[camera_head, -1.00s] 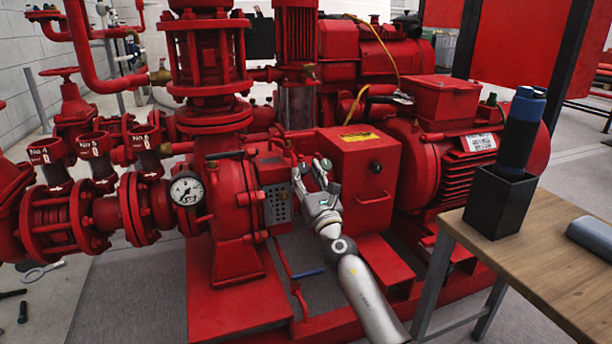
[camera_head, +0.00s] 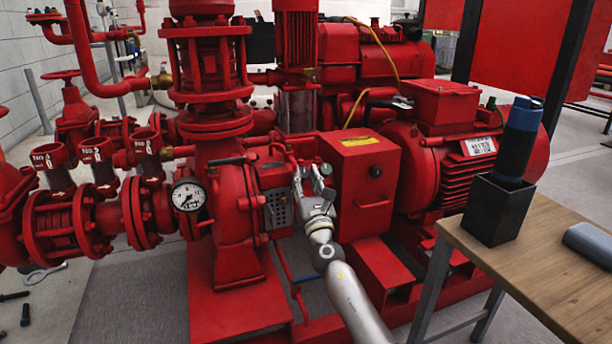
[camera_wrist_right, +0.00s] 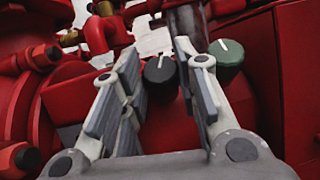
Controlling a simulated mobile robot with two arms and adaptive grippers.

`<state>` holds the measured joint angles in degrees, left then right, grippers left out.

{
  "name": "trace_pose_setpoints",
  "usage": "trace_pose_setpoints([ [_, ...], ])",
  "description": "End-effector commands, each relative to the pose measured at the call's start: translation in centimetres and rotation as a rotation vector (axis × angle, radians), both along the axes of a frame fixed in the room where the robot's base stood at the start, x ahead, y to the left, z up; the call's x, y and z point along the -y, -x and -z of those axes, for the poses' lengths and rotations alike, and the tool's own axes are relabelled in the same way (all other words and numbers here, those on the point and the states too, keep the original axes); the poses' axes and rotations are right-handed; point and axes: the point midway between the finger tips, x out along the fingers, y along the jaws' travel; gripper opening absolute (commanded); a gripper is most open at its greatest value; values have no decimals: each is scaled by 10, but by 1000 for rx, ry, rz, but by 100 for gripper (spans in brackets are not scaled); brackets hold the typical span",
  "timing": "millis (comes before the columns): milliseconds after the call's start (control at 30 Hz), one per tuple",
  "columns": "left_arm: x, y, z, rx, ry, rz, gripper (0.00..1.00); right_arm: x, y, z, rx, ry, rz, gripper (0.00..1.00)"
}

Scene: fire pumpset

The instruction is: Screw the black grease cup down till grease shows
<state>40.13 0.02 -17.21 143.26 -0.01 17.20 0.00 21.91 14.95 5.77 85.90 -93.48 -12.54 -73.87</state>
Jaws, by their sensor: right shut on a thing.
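The black grease cup (camera_wrist_right: 159,72) shows in the right wrist view as a round black cap with a white mark, on the red pump housing. It sits between the fingers of my right gripper (camera_wrist_right: 160,70), which is shut on it. A similar green cup (camera_wrist_right: 226,55) with a white mark is just right of it, partly behind the right finger. In the head view my right gripper (camera_head: 312,178) is at the pump's bearing housing, left of the red box. The black cup is hard to make out there. No grease can be made out. My left gripper is not in view.
A red box with a yellow label (camera_head: 362,170) stands close to the right of my gripper. A pressure gauge (camera_head: 188,196) and flanged pipes are to the left. A wooden table (camera_head: 560,250) with a black holder (camera_head: 497,210) is at the right.

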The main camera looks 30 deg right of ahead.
Motion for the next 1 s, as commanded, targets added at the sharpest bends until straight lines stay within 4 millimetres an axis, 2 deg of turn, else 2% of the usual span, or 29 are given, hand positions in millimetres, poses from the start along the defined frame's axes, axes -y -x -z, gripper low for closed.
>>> trace_pose_setpoints([
  [233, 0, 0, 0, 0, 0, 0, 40, 0, 0, 0, 1, 0, 1, 5],
  [267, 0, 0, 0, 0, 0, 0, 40, 0, 0, 0, 1, 0, 1, 32],
  [333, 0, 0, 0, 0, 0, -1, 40, 0, 0, 0, 1, 0, 1, 38],
  [667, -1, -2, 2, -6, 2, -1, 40, 0, 0, 1, -1, 7, -6, 38],
  [867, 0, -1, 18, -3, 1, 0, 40, 4, 1, 4, -15, 74, -69, 38],
  [1000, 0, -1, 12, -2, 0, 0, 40, -3, 22, 10, -26, 89, -92, 38],
])
